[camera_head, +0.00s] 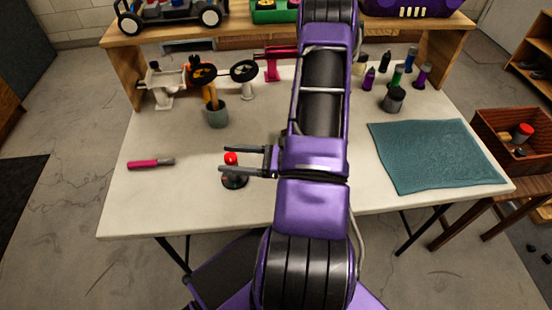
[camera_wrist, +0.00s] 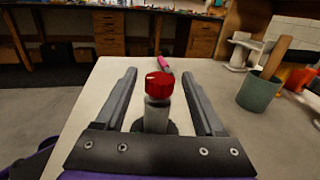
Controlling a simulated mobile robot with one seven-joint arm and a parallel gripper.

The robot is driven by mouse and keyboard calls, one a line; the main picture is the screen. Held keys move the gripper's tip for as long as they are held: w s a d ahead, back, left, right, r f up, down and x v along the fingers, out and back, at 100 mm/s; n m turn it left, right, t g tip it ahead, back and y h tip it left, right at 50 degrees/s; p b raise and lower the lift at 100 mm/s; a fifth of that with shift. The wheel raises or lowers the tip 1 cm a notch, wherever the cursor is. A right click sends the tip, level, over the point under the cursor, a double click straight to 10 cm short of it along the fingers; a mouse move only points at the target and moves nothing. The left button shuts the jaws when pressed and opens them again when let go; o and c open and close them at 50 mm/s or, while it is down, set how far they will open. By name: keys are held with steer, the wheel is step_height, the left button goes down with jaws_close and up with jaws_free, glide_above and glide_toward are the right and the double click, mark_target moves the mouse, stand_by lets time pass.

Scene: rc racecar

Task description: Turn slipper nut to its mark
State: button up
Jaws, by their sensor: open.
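The slipper nut appears to be the red knob (camera_head: 231,158) on a short grey post with a round black base (camera_head: 235,182), standing upright on the workbench. In the wrist view the red knob (camera_wrist: 159,86) sits between my fingers, with a gap on both sides. A small pale spot shows on its top; I cannot tell whether it is the mark. My gripper (camera_head: 225,159) is open and level around the knob and post, and it shows in the wrist view (camera_wrist: 159,73) with nothing held.
A pink pen-like tool (camera_head: 150,164) lies left on the white workbench (camera_head: 180,207). A grey-green cup (camera_head: 216,117) with a wooden handle stands behind the nut. A teal mat (camera_head: 435,156) and several small bottles are at the right. The bench's front left is clear.

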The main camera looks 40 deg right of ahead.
steer(key=v, duration=1.7)
steer(key=shift+s+a+r, duration=0.1)
steer(key=shift+r, duration=0.05)
